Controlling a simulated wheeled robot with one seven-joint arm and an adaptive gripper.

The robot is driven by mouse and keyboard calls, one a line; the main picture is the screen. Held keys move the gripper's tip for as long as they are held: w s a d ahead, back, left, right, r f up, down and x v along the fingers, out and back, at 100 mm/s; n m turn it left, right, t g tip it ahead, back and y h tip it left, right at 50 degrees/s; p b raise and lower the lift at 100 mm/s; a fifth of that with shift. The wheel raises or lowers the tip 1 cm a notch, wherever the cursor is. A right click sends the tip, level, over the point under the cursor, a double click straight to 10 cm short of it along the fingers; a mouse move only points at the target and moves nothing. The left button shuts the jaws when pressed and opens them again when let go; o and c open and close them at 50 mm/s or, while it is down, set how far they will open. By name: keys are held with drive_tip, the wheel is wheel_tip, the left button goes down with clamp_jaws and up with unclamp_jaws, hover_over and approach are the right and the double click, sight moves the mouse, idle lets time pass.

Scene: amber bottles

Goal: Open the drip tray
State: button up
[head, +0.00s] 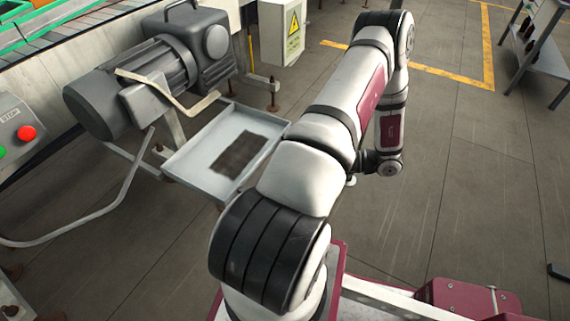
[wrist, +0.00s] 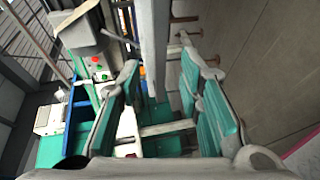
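The drip tray (head: 203,143) is a shallow pale grey tray with a dark patch on its floor. In the head view it juts out below the grey motor, and my arm covers its right corner. In the wrist view a pale grey strip (wrist: 154,45), which looks like the tray's edge, runs down toward the space between my fingers. My gripper (wrist: 165,105) is open, with teal pads apart on either side and nothing held. Whether a finger touches the tray cannot be told. In the head view the fingers are mostly hidden behind my arm.
A grey motor (head: 150,85) with a bent pale bar stands over the tray. A control box (head: 18,125) with red and green buttons is at the left. A warning-sign box (head: 283,30) stands behind. A rack (head: 540,50) is far right.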

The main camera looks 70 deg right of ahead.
drive_tip(key=v, duration=0.3)
drive_tip(key=shift+s, duration=0.2)
idle(0.4)
